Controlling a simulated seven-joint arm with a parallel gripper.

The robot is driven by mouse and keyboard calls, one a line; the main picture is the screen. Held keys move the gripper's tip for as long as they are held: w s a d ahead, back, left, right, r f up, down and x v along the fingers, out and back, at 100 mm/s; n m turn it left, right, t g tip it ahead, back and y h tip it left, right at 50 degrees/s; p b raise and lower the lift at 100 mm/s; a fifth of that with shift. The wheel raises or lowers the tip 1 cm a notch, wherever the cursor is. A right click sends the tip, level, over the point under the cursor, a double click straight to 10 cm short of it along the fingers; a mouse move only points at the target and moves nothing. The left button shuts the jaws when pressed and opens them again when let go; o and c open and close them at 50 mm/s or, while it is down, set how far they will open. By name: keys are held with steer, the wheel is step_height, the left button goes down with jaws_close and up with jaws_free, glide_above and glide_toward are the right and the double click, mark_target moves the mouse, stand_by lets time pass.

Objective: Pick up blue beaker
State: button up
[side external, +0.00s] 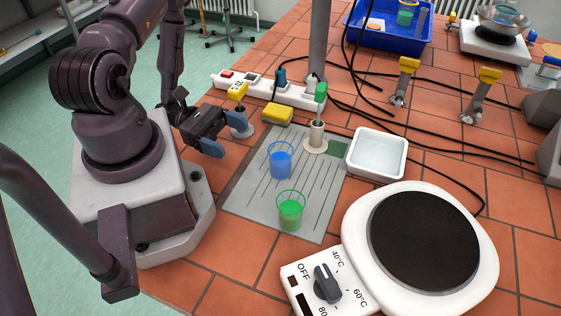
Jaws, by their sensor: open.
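The blue beaker (280,165) is a clear beaker with blue liquid. It stands upright on the grey lined mat (248,200) near the middle of the side external view. A similar beaker with green liquid (290,213) stands in front of it on the same mat. My gripper (216,148) is open, with a blue fingertip showing. It is to the left of the blue beaker, apart from it and near the mat's left edge. The space between its fingers is partly hidden by the gripper body.
A hotplate (487,255) with a dial stands at the front right. A white tray (377,155) is right of the mat. A yellow sponge (277,115), a power strip (300,94) and a green-handled tap (318,130) stand behind. Black cables cross the tiles, and a blue basin (372,37) is at the back.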

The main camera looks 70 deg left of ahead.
mark_target(270, 149)
steer(key=shift+s+a+f+n+t+y, duration=0.15)
steer(key=shift+a+f+n+t+y, duration=0.4)
steer(key=shift+n, duration=0.25)
steer(key=shift+f, duration=0.25)
steer(key=x, duration=1.2)
steer(key=shift+w, duration=0.45)
steer(key=c, duration=1.1)
steer(key=shift+o, duration=0.2)
